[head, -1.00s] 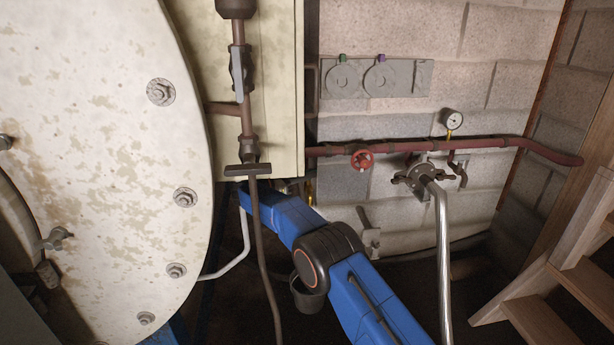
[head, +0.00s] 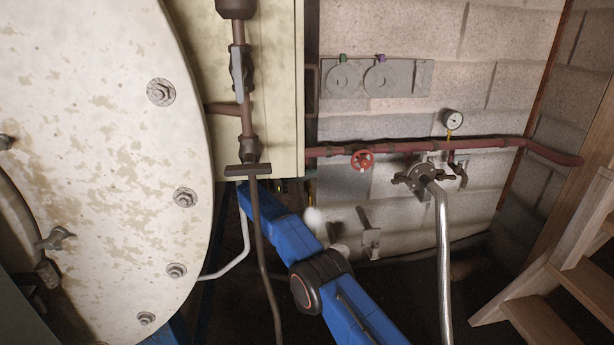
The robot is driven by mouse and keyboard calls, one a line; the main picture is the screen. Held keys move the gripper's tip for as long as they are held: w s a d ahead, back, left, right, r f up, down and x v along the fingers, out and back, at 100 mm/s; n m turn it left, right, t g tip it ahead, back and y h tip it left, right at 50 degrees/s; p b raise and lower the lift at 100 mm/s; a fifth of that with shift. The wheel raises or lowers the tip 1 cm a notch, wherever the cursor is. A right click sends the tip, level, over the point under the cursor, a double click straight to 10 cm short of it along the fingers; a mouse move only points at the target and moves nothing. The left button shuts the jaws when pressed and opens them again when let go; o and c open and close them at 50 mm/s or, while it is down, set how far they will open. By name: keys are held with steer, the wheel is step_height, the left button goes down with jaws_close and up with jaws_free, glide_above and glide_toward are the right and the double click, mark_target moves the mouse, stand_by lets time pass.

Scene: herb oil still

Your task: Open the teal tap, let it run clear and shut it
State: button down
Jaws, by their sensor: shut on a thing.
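I cannot make out a teal tap in the head view. My blue arm (head: 345,300) reaches from the lower right up and left, and its far end passes out of sight below and behind the cream cabinet (head: 278,120). My gripper is hidden there, so neither its jaws nor what they touch shows. A small pale, blurred patch (head: 314,217) shows just above my arm, right of the cabinet's lower corner; I cannot tell what it is.
A large, stained round plate (head: 90,150) fills the left. A brown pipe with a grey lever (head: 237,75) runs down the cabinet. A red handwheel (head: 362,160), gauge (head: 452,119) and silver pipe (head: 443,260) are at the wall. Wooden steps (head: 545,290) stand right.

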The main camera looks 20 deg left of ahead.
stand_by(0.5)
steer(key=c, duration=1.8)
jaws_free()
steer(key=shift+w, duration=0.1)
steer(key=shift+d+r+n+t+y, duration=0.1)
steer(key=shift+n+t+y, duration=1.25)
steer(key=shift+y, duration=0.45)
steer(key=shift+n, duration=0.25)
